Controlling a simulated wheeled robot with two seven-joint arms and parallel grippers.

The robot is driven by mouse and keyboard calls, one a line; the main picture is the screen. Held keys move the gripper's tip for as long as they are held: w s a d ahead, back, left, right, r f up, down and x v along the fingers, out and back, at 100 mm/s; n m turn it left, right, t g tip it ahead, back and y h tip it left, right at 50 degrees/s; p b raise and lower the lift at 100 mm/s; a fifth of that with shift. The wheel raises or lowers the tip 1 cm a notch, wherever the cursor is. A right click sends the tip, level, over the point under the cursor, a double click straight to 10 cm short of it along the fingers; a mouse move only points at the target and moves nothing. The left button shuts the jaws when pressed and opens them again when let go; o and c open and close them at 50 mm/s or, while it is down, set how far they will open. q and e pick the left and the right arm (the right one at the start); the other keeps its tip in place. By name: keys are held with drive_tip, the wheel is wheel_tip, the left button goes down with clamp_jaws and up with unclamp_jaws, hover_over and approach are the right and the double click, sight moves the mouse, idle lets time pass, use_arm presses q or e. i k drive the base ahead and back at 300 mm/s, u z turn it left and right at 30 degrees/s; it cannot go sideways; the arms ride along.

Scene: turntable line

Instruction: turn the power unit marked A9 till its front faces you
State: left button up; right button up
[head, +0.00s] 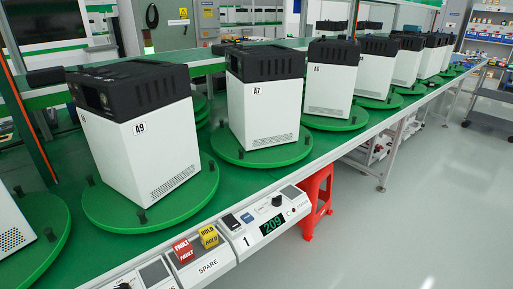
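The power unit marked A9 (160,150) is a white box with a black top at the left of the head view. It stands upright on a round green turntable (110,208) with black pegs near its rim. A corner edge points roughly towards me. The A9 label is on the right-hand visible face, near that edge, with a vent grille low on the same face. The left-hand visible face has a round dark detail in its black top. I cannot tell for sure which face is the front. Neither of my grippers is in view.
Unit A7 (255,115), unit A6 (330,88) and several more stand on turntables along the green bench. A control panel (265,220) with a green display, red FAULT block (184,250) and yellow HOLD block (208,237) lines the front edge. A red stool (317,195) stands below.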

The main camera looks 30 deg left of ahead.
sight(107, 208)
drive_tip(key=u, duration=0.85)
drive_tip(key=i, duration=0.15)
